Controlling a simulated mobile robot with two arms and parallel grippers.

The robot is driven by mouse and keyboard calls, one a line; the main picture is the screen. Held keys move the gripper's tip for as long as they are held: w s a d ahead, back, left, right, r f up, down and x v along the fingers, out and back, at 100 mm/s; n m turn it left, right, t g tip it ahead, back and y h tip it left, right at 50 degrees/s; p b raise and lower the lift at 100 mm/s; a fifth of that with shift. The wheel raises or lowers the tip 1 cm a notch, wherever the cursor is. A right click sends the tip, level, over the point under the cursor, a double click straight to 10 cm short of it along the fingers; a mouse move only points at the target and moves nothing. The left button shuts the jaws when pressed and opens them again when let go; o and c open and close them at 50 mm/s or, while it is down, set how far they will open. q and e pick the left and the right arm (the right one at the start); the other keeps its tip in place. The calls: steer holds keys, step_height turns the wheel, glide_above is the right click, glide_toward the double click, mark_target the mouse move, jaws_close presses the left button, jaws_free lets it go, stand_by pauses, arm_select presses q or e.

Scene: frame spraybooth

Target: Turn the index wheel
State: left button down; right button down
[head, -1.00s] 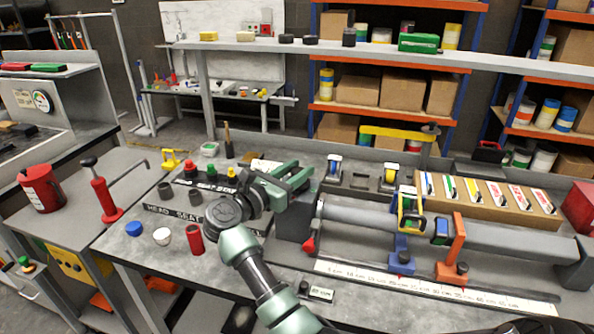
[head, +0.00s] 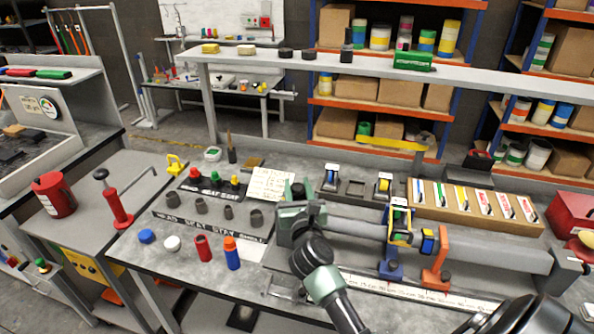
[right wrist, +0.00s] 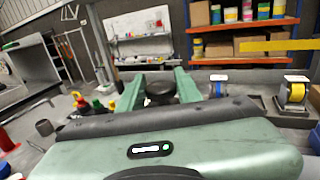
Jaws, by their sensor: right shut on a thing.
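My right gripper (head: 302,205) is at the left end of the long grey tube (head: 356,226) on the bench. In the right wrist view its two green fingers (right wrist: 159,88) stand on either side of a dark round knob (right wrist: 160,93), which seems to be the index wheel, and are shut on it. In the head view the gripper and forearm hide most of the wheel and the tube's end block. My left gripper does not show.
An orange stand (head: 436,258) and a blue stand (head: 391,262) are at the tube. A wooden rack of cards (head: 473,207) lies behind it. Red and blue bottles (head: 232,255) stand at the bench's front left. A yellow bar (head: 385,142) juts out behind.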

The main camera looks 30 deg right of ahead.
steer(key=n+y+p, duration=0.1)
steer(key=n+t+y+p, duration=0.1)
steer(key=y, duration=0.1)
steer(key=n+y+p, duration=0.1)
steer(key=shift+d+r+t+p, duration=0.25)
steer(key=shift+r+t+p, duration=0.05)
steer(key=shift+r, duration=0.1)
steer(key=n+y+p, duration=0.1)
steer(key=y, duration=0.2)
steer(key=shift+f+n, duration=0.2)
steer(key=shift+n, duration=0.2)
steer(key=shift+f+n+y, duration=0.1)
steer(key=shift+n+y, duration=0.6)
steer(key=shift+y, duration=0.5)
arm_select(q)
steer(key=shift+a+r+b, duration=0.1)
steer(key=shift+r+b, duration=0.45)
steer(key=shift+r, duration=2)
arm_select(e)
steer(key=shift+n+y, duration=1.2)
steer(key=shift+y, duration=0.7)
steer(key=shift+a+y, duration=0.1)
steer(key=shift+y, duration=0.2)
